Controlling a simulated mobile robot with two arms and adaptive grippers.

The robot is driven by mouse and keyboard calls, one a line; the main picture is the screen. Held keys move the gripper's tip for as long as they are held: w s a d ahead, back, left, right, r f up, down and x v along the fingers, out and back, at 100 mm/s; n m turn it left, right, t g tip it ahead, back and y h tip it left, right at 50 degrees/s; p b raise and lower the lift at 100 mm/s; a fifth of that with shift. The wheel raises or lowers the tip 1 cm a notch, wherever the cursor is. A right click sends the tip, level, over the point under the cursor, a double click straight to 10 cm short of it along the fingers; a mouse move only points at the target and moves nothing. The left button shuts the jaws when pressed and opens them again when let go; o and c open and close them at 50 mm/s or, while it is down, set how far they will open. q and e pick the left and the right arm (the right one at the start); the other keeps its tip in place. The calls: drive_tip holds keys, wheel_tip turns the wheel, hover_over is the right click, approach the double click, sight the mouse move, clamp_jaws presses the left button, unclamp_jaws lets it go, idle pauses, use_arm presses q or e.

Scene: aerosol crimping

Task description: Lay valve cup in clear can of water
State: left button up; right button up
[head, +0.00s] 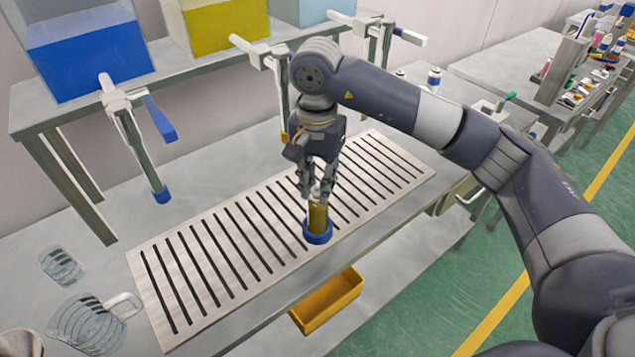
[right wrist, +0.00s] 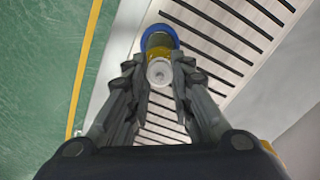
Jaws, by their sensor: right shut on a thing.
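My right gripper (head: 318,190) points down over the slatted rack and is shut on a small pale valve cup. In the right wrist view the valve cup (right wrist: 160,72) shows as a whitish disc between the fingertips of the right gripper (right wrist: 158,80). Directly below is an upright, narrow can with a yellow-amber look (head: 317,217), standing in a blue ring base (head: 318,237). The can's top is partly hidden by the fingers and cup, so I cannot tell whether the cup touches its rim. My left gripper does not show clearly.
The slatted rack (head: 160,290) lies on the grey bench. A clear vessel (head: 62,265) and a clear jug (head: 85,322) stand at left. Clamp-like tools with handles (head: 130,120) hang from the shelf behind. A yellow bin (head: 328,300) sits below the front edge.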

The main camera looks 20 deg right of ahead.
drive_tip(key=o, duration=1.3)
